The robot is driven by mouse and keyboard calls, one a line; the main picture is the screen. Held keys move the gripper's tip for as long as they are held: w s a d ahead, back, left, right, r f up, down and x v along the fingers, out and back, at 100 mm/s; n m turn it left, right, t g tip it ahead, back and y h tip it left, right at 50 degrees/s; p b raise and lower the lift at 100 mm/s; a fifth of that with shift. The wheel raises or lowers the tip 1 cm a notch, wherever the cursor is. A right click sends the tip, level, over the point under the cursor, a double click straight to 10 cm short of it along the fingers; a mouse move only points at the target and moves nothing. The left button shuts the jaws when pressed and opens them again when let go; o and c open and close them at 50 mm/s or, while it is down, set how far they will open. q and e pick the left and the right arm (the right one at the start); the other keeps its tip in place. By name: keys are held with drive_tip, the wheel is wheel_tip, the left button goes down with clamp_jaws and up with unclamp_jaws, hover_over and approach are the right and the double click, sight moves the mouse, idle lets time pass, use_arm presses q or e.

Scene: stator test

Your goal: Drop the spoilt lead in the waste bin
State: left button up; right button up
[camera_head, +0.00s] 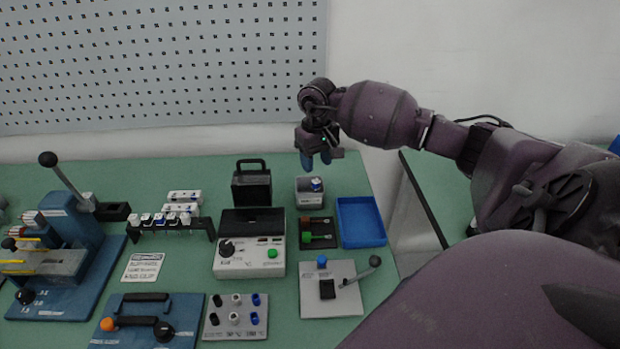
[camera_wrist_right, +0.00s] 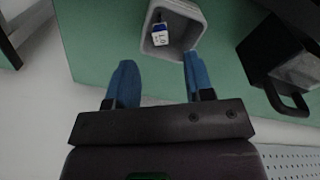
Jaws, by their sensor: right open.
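A small white and blue piece, which looks like the lead, is inside the small grey bin (camera_head: 310,201). The piece shows in the head view (camera_head: 316,184) and in the right wrist view (camera_wrist_right: 160,35). My right gripper (camera_head: 317,159) is above and behind the bin in the head view. Its blue fingers are apart with nothing between them, as the right wrist view (camera_wrist_right: 158,75) also shows. The bin (camera_wrist_right: 196,32) lies beyond the fingertips there, with no visible contact. My left gripper is not in view.
A black box with a handle (camera_head: 251,189) stands left of the bin. A blue tray (camera_head: 361,221) stands to its right. A rack (camera_head: 170,227) with several white-capped pieces, a grey tester (camera_head: 249,262) and a blue lever fixture (camera_head: 62,255) fill the left and middle of the green bench.

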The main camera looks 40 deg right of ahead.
wheel_tip(320, 180, up, 10)
drive_tip(key=shift+r, duration=0.25)
idle(0.7)
